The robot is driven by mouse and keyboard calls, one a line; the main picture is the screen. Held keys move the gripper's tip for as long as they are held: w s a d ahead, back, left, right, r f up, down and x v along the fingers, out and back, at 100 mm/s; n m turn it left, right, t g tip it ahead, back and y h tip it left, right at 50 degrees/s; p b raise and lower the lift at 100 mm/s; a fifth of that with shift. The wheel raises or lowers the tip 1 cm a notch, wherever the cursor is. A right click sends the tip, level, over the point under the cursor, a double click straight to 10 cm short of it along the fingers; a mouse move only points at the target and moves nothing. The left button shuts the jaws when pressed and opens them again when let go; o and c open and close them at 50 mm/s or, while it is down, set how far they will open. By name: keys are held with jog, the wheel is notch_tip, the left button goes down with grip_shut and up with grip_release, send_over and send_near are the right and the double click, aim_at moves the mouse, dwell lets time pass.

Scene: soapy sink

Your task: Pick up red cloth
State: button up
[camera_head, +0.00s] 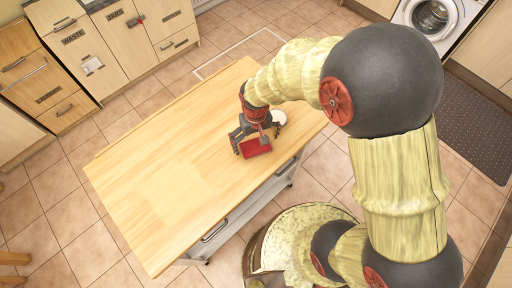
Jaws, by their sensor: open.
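The red cloth (256,148) lies on the wooden table top near its right end. It looks like a small, flat red rectangle. My gripper (254,139) is over the cloth, pointing down, with its dark fingers spread to either side of it. The gripper is open. Whether the fingertips touch the cloth or the table cannot be told from this view. The fingers and wrist hide part of the cloth's far side.
A small white round item (279,117) stands just right of my gripper on the wooden table (165,185). The table's left and middle are bare. Cabinets (95,55) line the back left, a washing machine (434,18) the back right. Tiled floor surrounds the table.

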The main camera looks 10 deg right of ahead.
notch_tip(320, 180, down, 2)
jog(key=shift+f, duration=0.15)
jog(key=shift+c, duration=0.3)
jog(key=c, duration=1.1)
